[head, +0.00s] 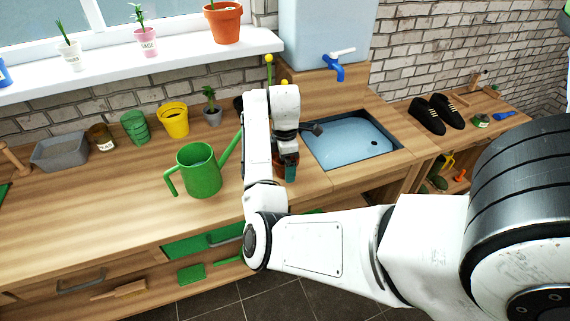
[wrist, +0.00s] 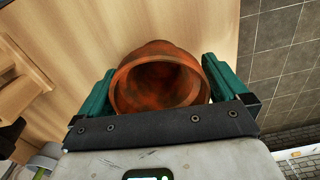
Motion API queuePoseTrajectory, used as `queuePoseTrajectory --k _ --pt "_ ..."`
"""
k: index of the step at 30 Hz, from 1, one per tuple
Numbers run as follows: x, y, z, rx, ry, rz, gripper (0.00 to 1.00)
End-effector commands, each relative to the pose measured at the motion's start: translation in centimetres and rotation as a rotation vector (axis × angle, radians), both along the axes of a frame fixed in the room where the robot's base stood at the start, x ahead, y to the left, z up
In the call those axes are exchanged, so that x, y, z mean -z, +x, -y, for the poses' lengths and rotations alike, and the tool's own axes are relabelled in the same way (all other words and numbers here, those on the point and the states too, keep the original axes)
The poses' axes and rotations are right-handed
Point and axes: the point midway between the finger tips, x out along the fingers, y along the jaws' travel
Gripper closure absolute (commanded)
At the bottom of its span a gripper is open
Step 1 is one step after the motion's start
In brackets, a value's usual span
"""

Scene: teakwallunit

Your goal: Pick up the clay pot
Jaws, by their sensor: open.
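The clay pot (wrist: 160,80) is a reddish-brown terracotta pot, its open mouth facing the wrist camera. It stands on the wooden worktop near the front edge. My gripper (wrist: 158,84) is open, with one green finger on each side of the pot. A narrow gap seems to show at the left finger; the right finger is very close to the rim, and I cannot tell if it touches. In the head view the pot (head: 279,158) is mostly hidden behind my gripper (head: 290,170), just left of the sink.
A green watering can (head: 200,170) stands to the left, its spout reaching toward my arm. The blue-filled sink (head: 352,140) is to the right. A yellow bucket (head: 173,119) and a small potted plant (head: 212,112) stand behind. Another terracotta pot (head: 222,24) is on the windowsill.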

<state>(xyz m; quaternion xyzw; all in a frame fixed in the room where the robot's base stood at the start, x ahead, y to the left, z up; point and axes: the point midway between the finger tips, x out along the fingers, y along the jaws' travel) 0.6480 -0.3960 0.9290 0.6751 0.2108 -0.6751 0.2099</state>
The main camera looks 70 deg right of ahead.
Motion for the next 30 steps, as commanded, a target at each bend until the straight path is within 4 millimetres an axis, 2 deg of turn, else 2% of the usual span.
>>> queuePoseTrajectory --k 7,21,30 --pt "0.13 0.01 0.02 0.000 -0.001 0.001 0.02" --pt "0.10 0.01 0.02 0.001 -0.001 0.001 0.47" --pt "-0.03 0.01 0.04 0.001 -0.002 0.001 0.48"
